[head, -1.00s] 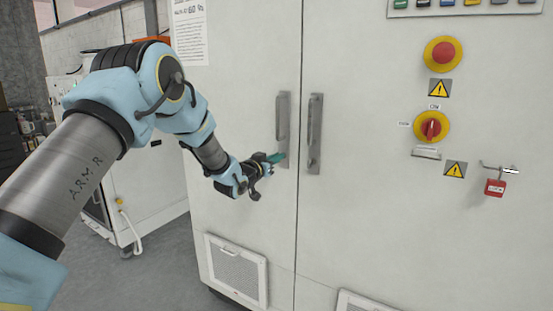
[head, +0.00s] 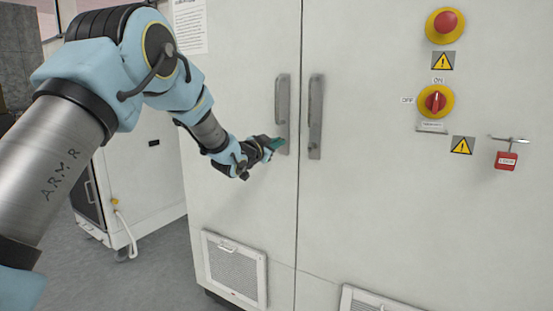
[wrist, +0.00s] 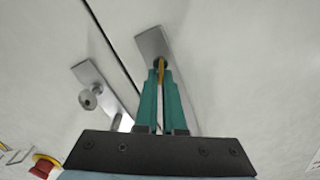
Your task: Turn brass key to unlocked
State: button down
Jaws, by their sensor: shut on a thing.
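The brass key (wrist: 161,74) shows in the wrist view as a thin yellow strip between my green fingertips. My gripper (wrist: 160,80) is shut on it at one end of a grey handle plate (wrist: 151,42). The key's tip and the keyhole are mostly hidden by the fingers, so I cannot tell how far the key is turned. In the head view my gripper (head: 277,143) is at the lower end of the left door handle (head: 282,108), and the key is too small to see there.
The right handle (head: 315,115) is close beside it across the door seam. A red-and-yellow rotary switch (head: 435,101), an emergency button (head: 445,24) and a red padlock (head: 507,160) are on the right door. Vent grilles (head: 233,271) are low on the doors.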

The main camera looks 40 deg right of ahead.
jog(key=shift+s+d+f+m+b, duration=0.1)
jog(key=shift+f+m+b, duration=0.05)
jog(key=shift+m+b, duration=2.25)
jog(key=shift+s+a+f+m+b, duration=0.15)
jog(key=shift+m+b, duration=1.6)
jog(key=shift+b, duration=1.35)
jog(key=shift+d+f+m+b, duration=0.15)
jog(key=shift+m+b, duration=1.9)
jog(key=shift+b, duration=0.7)
jog(key=c, duration=1)
grip_release()
jog(key=shift+r, duration=0.1)
